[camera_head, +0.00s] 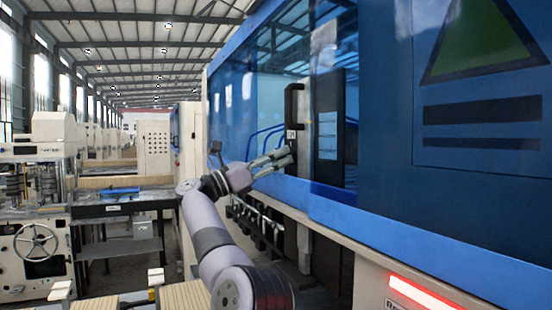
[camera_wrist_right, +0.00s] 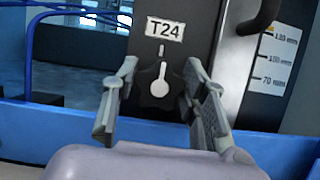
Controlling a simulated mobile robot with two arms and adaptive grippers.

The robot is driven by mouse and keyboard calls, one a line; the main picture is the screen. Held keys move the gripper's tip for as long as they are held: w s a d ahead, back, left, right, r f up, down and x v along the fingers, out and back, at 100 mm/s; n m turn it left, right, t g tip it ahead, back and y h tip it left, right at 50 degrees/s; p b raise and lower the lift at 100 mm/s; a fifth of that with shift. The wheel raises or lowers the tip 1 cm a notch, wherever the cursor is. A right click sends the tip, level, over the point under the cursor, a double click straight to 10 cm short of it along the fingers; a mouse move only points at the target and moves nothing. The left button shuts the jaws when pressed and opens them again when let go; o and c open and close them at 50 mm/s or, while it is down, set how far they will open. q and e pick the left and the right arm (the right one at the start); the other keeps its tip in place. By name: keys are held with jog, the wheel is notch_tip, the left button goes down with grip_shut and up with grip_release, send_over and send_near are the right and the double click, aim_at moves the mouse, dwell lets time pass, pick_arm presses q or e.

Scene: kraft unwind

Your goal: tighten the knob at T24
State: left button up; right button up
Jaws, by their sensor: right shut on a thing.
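The T24 label (camera_wrist_right: 165,29) is a white plate on a dark upright panel in the right wrist view. Below it are a short white tick and the dark knob (camera_wrist_right: 159,84), which bears a white pointer with its narrow end up, about in line with the tick. My right gripper (camera_wrist_right: 161,68) has one finger on each side of the knob and is shut on it. In the head view my right gripper (camera_head: 288,156) is at the dark panel (camera_head: 292,105) on the blue machine, and the knob is hidden there by the fingers. My left gripper is out of view.
Blue hoses (camera_wrist_right: 75,14) are at left. A blue machine door (camera_head: 470,170) stands at right in the head view.

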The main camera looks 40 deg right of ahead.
jog(key=o, duration=1.2)
jog(key=shift+a, duration=0.15)
jog(key=shift+n+t, duration=0.3)
jog(key=shift+n, duration=0.1)
